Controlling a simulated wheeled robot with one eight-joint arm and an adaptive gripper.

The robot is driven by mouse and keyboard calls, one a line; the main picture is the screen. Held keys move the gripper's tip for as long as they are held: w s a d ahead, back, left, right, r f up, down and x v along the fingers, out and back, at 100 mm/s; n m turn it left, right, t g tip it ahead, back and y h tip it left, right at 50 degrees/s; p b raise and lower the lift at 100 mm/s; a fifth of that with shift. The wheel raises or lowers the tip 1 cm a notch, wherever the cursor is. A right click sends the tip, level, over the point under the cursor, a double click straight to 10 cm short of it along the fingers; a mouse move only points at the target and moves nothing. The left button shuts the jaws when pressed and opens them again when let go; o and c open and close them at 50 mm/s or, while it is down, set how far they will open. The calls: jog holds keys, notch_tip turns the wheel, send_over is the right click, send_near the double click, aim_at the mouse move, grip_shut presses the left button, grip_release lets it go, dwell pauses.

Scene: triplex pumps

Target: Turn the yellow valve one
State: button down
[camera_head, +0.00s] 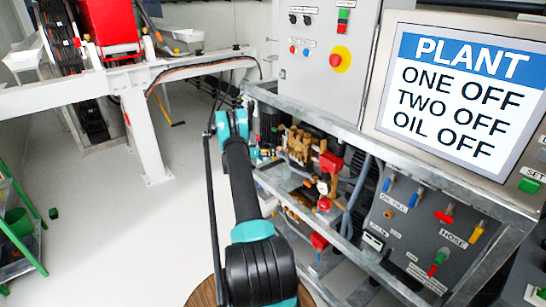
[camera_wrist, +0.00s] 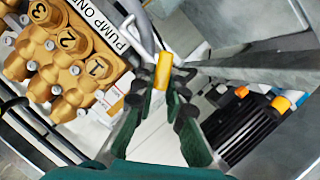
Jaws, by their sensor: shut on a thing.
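The yellow valve handle (camera_wrist: 163,70) shows in the wrist view as a short yellow-orange bar beside the "PUMP ONE" label (camera_wrist: 105,30). My gripper (camera_wrist: 165,88) has its dark green fingers closed in around the handle's near end, and their black tips touch it. The fingers partly hide the valve's body. The brass pump (camera_wrist: 65,55) numbered 1, 2 and 3 is at the left. In the head view the brass pump (camera_head: 302,145) stands in the metal frame, right of my arm's far end. The gripper and the held handle are hard to make out there.
A grey frame rail (camera_wrist: 250,68) runs close to the right of the gripper. A black finned motor (camera_wrist: 245,125) lies below it. In the head view, a plant screen (camera_head: 460,90) reads ONE OFF, TWO OFF, OIL OFF. The white floor (camera_head: 120,230) at left is mostly clear.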

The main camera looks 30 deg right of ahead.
jog(key=shift+w+n, duration=0.1)
jog(key=shift+n, duration=0.2)
dwell(0.4)
jog(key=c, duration=1.5)
grip_release()
jog(key=shift+c, duration=0.2)
jog(key=shift+a, duration=0.1)
jog(key=v, duration=1.2)
jog(key=shift+f, duration=0.15)
jog(key=shift+w, duration=0.2)
